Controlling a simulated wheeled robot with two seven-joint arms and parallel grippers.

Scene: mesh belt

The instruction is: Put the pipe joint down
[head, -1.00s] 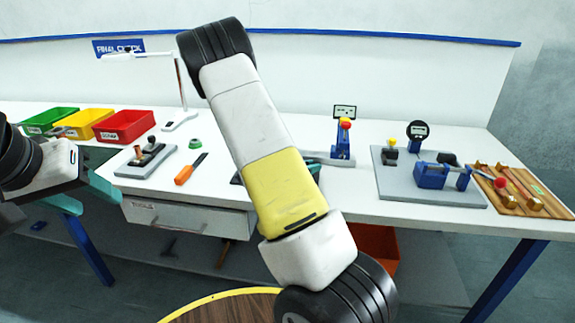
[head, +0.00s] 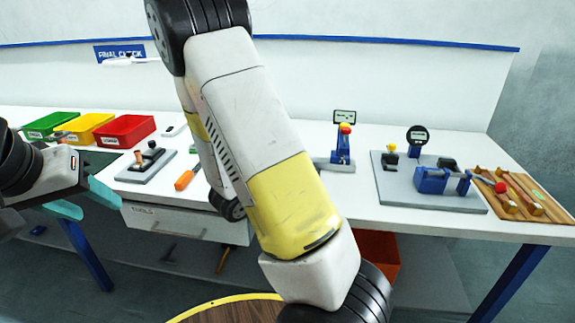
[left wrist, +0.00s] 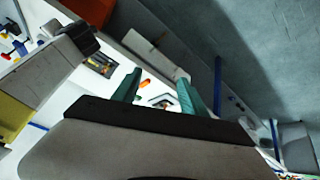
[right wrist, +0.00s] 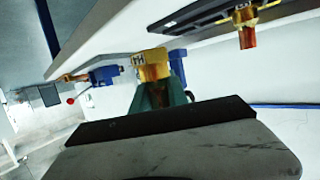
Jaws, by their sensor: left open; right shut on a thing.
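The pipe joint (right wrist: 153,66), a yellow brass fitting with a dark letter mark, shows in the right wrist view. My right gripper (right wrist: 158,90) is shut on it, with the teal fingers at its reddish lower part. In the head view my right arm hides both the right gripper and the joint. My left gripper (head: 85,200) is open and empty at the left, by the bench's front edge; its parted teal fingers also show in the left wrist view (left wrist: 158,90).
The bench (head: 350,205) carries a wooden board (head: 545,222) with brass-and-copper parts, a grey plate with a blue clamp (head: 432,180), and a blue stand (head: 341,150). Green, yellow and red bins (head: 123,131) stand at the left. Another brass fitting (right wrist: 246,20) shows in the right wrist view.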

